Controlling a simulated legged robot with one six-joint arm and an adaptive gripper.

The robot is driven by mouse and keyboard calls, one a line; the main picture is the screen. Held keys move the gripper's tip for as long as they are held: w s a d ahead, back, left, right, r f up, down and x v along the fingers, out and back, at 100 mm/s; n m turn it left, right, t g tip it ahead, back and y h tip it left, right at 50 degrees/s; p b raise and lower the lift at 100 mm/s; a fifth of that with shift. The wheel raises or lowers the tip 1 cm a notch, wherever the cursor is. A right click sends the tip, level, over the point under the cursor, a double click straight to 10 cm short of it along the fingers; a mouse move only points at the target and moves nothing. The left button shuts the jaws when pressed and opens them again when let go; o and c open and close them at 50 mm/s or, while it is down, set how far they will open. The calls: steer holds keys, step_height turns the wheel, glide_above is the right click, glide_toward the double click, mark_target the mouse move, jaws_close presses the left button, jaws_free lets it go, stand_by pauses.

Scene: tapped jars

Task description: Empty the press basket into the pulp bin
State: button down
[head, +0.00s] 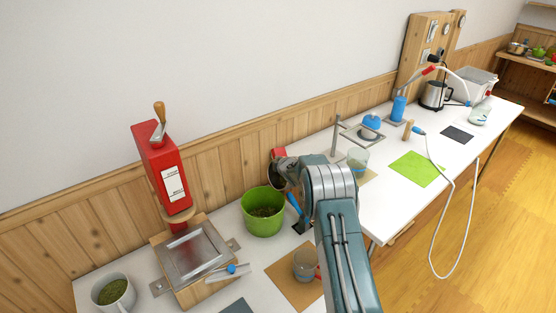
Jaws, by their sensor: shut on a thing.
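A red-rimmed vessel, which looks like the press basket (278,154), is at the end of my arm, just behind and right of a green tub. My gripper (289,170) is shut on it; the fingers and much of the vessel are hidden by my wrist. It looks tilted, but its contents cannot be made out. The green tub (262,222), which looks like the pulp bin, stands on the white table with dark greenish matter inside. The red press (165,170) with a wooden crank stands to the left, above a metal tray (192,252) on a wooden base.
A blue-handled tool (295,203) lies beside the tub. A mug of green matter (113,294) is at the front left. A clear cup (306,265) sits on a brown mat near my arm. Farther right are a beaker (358,159), a green mat (417,168) and a kettle (434,95).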

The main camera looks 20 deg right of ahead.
steer(key=shift+a+f, duration=0.2)
steer(key=shift+f, duration=1.05)
steer(key=a+n, duration=0.1)
steer(key=s+a+n+t+h, duration=0.1)
steer(key=a, duration=0.1)
steer(key=shift+s+r+h, duration=0.1)
steer(key=shift+h, duration=0.2)
steer(key=shift+d+r, duration=0.15)
steer(key=shift+d, duration=0.1)
steer(key=shift+s+a+f+n+t+h, duration=0.1)
steer(key=shift+s+a+n+t+h, duration=0.2)
steer(key=shift+a+n, duration=0.25)
steer(key=shift+s+a+f+n+t+h, duration=0.1)
steer(key=shift+s+a+n+t, duration=0.05)
steer(key=shift+a+n+t, duration=0.4)
steer(key=shift+a, duration=0.1)
steer(key=shift+s+a+f+n+t+h, duration=0.15)
steer(key=shift+s+a+f+n+t, duration=0.05)
steer(key=shift+a+n, duration=0.3)
steer(key=shift+s+a+f+n+t+h, duration=0.15)
steer(key=shift+s+a+f+n, duration=0.05)
steer(key=shift+a+n, duration=0.25)
